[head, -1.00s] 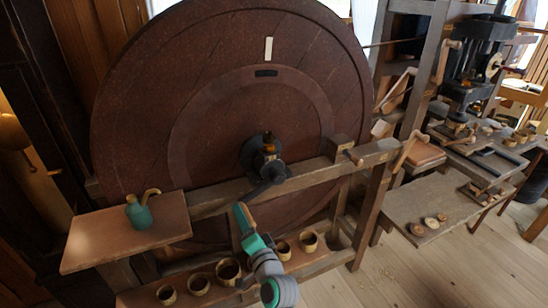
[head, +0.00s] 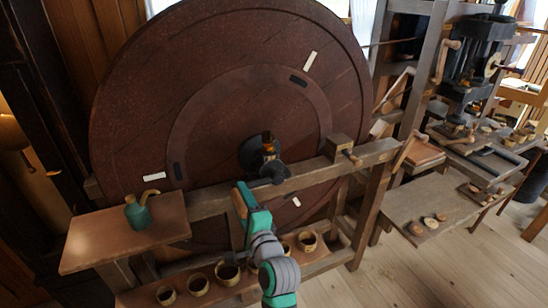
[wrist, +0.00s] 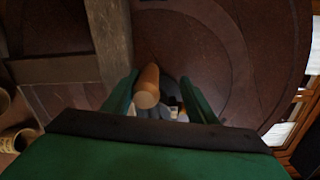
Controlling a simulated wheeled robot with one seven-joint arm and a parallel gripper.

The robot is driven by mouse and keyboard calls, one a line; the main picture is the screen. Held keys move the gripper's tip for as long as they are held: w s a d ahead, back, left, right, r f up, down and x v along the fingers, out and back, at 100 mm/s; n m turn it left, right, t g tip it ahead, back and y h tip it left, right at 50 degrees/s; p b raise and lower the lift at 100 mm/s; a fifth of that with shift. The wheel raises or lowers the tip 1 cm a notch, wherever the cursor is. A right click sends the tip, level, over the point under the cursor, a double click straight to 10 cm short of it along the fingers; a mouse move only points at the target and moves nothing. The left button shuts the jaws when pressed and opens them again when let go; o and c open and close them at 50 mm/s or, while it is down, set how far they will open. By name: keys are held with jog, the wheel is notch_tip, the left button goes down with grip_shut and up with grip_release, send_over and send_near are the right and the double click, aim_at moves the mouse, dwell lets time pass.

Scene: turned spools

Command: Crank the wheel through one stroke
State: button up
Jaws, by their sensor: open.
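The large dark red wheel (head: 225,90) stands upright behind a wooden rail, with white and black marks on its face. Its dark hub and crank (head: 272,172) are at the centre, in front of the rail. My green and grey gripper (head: 243,195) reaches up from below, just lower left of the hub. In the wrist view, the crank's wooden handle (wrist: 148,86) lies between the two green fingers of my gripper (wrist: 158,98). The fingers are open around it; whether either touches it is not clear. Part of the crank is hidden behind my gripper.
A teal oil can (head: 138,213) stands on a shelf (head: 105,245) at left. Several small cups (head: 228,271) line the lower bench. A wooden block (head: 339,148) sits on the rail (head: 370,154). A workbench (head: 395,205) with turned pieces is at right; open floor lies in front.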

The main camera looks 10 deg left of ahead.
notch_tip(320, 180, up, 3)
jog(key=shift+r+m, duration=0.1)
jog(key=shift+m, duration=0.4)
jog(key=shift+w+d+r+m, duration=0.1)
jog(key=shift+d+r+m, duration=0.05)
jog(key=shift+r+m, duration=0.3)
jog(key=shift+w+d+r+m, duration=0.1)
jog(key=shift+d+r+m, duration=0.05)
jog(key=shift+r+m, duration=0.3)
jog(key=w+d+r+m, duration=0.5)
jog(key=d+r+m, duration=0.2)
jog(key=d+m, duration=0.1)
jog(key=shift+r+m, duration=0.25)
jog(key=shift+m, duration=0.55)
jog(key=shift+w+a+f, duration=0.1)
jog(key=shift+w+a, duration=0.05)
jog(key=shift+a, duration=0.1)
jog(key=v, duration=1.1)
